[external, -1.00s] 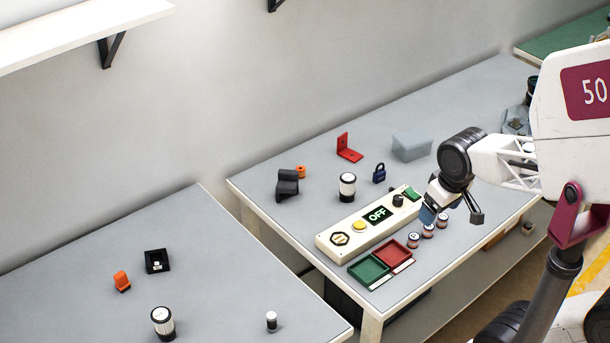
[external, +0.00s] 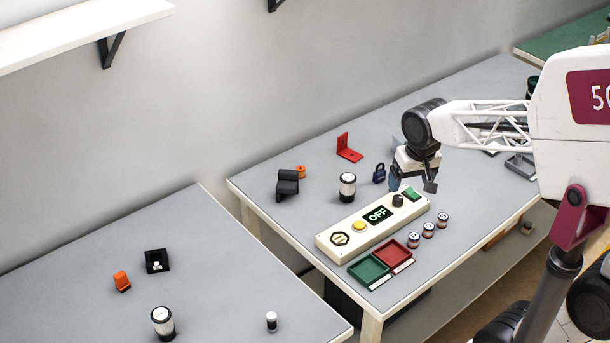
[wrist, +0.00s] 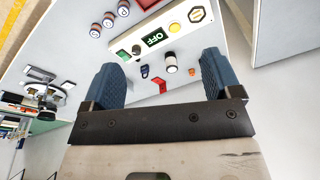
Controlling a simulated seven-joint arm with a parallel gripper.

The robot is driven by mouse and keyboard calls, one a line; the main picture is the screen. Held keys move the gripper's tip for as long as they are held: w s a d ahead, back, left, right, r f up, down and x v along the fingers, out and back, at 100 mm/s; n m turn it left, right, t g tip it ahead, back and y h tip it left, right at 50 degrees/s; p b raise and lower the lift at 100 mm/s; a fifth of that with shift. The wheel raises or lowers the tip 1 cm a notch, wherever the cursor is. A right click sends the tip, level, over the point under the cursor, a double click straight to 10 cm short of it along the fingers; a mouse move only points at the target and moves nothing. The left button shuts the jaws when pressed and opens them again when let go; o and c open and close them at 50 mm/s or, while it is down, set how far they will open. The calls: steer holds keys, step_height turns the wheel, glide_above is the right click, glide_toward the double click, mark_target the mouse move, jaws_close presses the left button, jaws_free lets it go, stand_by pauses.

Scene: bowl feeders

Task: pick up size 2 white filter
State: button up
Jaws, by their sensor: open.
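A white filter-like cylinder with black ends (external: 347,187) stands upright on the right table, behind the control box; it also shows in the wrist view (wrist: 171,66). A similar cylinder (external: 163,323) and a smaller white one with a dark base (external: 271,320) stand on the left table. I cannot read a size on any of them. My gripper (external: 412,182) is above the right table, near the right end of the control box, to the right of the nearest cylinder and apart from it. In the wrist view its blue fingers (wrist: 160,78) are wide apart and empty.
The control box (external: 372,224) reads OFF. A blue padlock (external: 379,173), red bracket (external: 348,148) and black block (external: 287,185) lie behind. A gap separates the tables.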

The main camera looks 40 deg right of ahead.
steer(key=w+d+f+m, duration=0.2)
steer(key=w+m, duration=0.1)
steer(key=w, duration=0.6)
steer(key=m+g, duration=0.2)
steer(key=m, duration=0.8)
glide_above(349, 178)
step_height(349, 178, down, 17)
steer(key=shift+s+r, duration=0.15)
steer(key=shift+r, duration=0.05)
steer(key=shift+w+d+f, duration=0.1)
steer(key=shift+w+f, duration=0.1)
steer(key=shift+f, duration=0.1)
steer(key=shift+f, duration=1.25)
steer(key=shift+f, duration=0.1)
